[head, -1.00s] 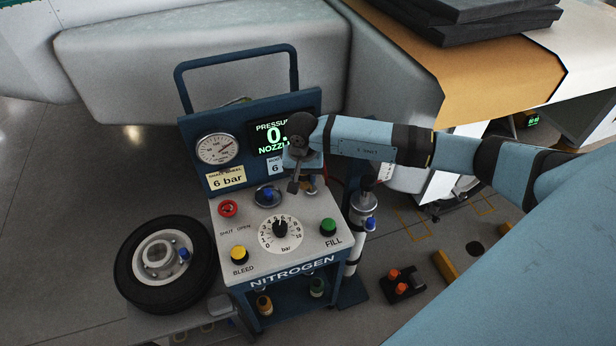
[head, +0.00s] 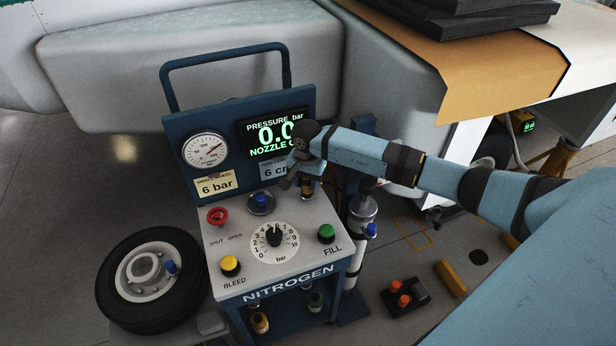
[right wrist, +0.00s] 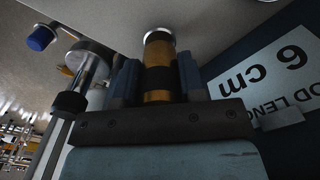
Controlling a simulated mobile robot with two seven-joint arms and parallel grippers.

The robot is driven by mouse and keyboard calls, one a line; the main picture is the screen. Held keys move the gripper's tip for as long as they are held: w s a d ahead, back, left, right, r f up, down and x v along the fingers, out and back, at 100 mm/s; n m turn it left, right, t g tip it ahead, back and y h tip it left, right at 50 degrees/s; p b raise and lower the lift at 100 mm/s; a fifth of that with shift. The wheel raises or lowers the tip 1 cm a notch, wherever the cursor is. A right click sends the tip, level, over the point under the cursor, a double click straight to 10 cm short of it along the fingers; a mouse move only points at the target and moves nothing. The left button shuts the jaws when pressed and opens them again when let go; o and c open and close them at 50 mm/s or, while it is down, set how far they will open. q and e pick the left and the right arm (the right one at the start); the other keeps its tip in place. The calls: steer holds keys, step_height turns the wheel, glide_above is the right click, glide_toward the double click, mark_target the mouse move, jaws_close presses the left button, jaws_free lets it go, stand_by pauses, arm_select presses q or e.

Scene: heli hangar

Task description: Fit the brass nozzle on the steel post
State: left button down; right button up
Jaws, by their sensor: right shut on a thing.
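The brass nozzle (head: 307,190), with black bands, stands upright at the back right of the nitrogen cart's top (head: 225,238). My right gripper (head: 297,184) is at it, partly covering it in the head view. In the right wrist view the gripper (right wrist: 158,82) is shut on the nozzle (right wrist: 158,52), one finger on each side. A pale metal ring (right wrist: 158,36) shows at the nozzle's far end, against the grey top. I cannot tell whether this is part of the steel post; no bare post is clearly visible. My left gripper is out of view.
The cart's panel has a gauge (head: 206,150) and a lit display (head: 274,135). A dial (head: 274,238) and several knobs are on its top. A steel cylinder (head: 363,210) stands close right of the cart. A wheel (head: 150,278) lies on the left.

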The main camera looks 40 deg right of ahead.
steer(key=shift+f, duration=0.2)
stand_by(0.5)
stand_by(0.3)
stand_by(0.4)
steer(key=shift+b, duration=0.4)
steer(key=shift+f, duration=0.2)
steer(key=shift+f+b, duration=0.4)
steer(key=shift+b, duration=0.1)
